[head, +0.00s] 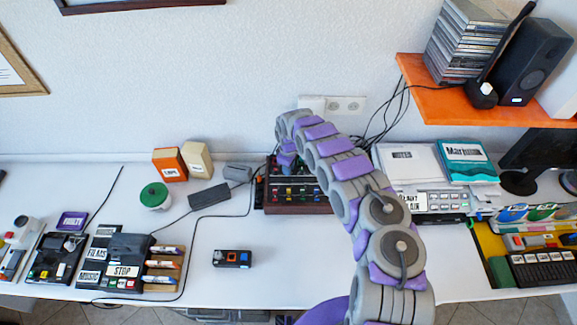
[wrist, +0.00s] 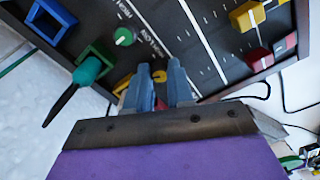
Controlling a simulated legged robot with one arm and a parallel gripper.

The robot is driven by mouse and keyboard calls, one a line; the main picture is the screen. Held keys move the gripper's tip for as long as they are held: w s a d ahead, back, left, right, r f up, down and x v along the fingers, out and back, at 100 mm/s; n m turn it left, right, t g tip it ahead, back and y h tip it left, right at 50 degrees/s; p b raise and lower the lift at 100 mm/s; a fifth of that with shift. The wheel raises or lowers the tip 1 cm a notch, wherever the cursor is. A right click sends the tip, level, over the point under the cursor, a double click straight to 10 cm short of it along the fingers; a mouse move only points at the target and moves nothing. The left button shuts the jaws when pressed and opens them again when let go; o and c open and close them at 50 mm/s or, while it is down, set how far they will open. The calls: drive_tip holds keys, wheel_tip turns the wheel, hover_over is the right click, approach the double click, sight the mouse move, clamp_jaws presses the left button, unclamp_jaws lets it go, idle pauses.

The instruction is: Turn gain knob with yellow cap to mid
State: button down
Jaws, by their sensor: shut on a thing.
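The dark control panel (wrist: 195,35) fills the top of the wrist view; it is the mixer (head: 297,209) behind my arm in the head view. My gripper (wrist: 160,84) reaches the panel's near edge, its two blue-grey fingers close together. They are shut on a small knob with a yellow cap (wrist: 159,76), mostly hidden between the fingertips. Another yellow part (wrist: 126,82) shows just left of the fingers. A green knob (wrist: 124,37) sits up and left, near white "HIGH" and "LOW" lettering. The held knob's pointer angle cannot be seen.
Yellow (wrist: 247,16) and red (wrist: 260,58) slider caps stand on the panel at right. In the head view, an orange shelf (head: 480,104) overhangs the right side.

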drive_tip(key=n, duration=0.4)
drive_tip(key=shift+w+r+n+p, duration=0.15)
drive_tip(key=shift+n+p, duration=0.15)
drive_tip(key=shift+n, duration=0.1)
idle(0.4)
drive_tip(key=c, duration=1.2)
unclamp_jaws()
drive_tip(key=shift+o, duration=1)
drive_tip(key=shift+r, duration=0.5)
wheel_tip(320, 180, up, 16)
drive_tip(key=p, duration=0.1)
